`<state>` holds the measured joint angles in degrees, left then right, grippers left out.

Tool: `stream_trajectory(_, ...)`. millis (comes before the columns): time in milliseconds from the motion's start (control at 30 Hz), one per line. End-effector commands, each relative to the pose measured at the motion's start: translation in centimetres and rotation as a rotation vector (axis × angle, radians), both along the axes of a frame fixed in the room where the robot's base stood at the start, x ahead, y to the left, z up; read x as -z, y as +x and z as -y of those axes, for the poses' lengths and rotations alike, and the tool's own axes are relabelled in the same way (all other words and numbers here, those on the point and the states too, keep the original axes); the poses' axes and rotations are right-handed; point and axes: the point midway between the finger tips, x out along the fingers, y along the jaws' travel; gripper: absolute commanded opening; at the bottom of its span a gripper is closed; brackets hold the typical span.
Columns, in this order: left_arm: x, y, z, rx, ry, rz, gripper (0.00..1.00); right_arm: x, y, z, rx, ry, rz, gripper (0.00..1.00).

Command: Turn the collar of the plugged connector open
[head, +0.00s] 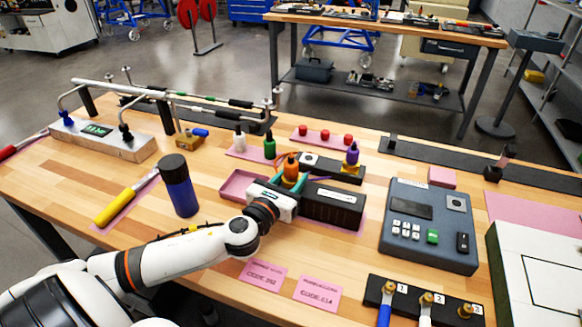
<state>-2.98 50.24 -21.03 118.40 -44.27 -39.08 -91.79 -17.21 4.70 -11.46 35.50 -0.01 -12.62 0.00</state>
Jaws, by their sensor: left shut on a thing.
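My left arm comes in from the lower left. My left gripper (290,183), with teal fingers, is shut on an orange connector (291,163) that stands upright at the black box (332,204). The fingers hide the connector's lower part, so I cannot see the collar's marks or how far it is turned. A purple connector (352,154) stands upright on a small yellow and black block (335,168) behind the box. My right gripper is not in view.
A dark blue bottle (179,188) stands left of my arm. A yellow-handled tool (118,204), a grey keypad device (430,223), a pink tray (238,187) and pink code cards (318,291) lie around. Small green (269,146) and white (240,138) bottles stand behind.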

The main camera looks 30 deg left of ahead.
Motion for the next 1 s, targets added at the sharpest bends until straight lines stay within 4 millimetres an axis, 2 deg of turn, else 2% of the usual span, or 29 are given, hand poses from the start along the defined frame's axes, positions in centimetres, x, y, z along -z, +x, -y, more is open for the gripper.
stream_trajectory(33,-0.7,0.0,0.2,-0.04,-0.007,0.001,0.17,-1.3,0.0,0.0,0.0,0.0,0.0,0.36)
stream_trajectory(100,-0.6,0.0,0.2,-0.099,-0.007,0.0,0.17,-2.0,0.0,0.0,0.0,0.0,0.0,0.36)
stream_trajectory(400,-0.3,0.0,0.1,-0.308,-0.003,0.001,0.17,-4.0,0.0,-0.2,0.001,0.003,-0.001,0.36)
stream_trajectory(700,-0.1,0.0,0.0,-0.416,0.0,0.002,0.17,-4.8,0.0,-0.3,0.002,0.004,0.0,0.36)
stream_trajectory(1000,-0.1,0.0,0.0,-0.436,0.001,0.003,0.17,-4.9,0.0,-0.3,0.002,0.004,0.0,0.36)
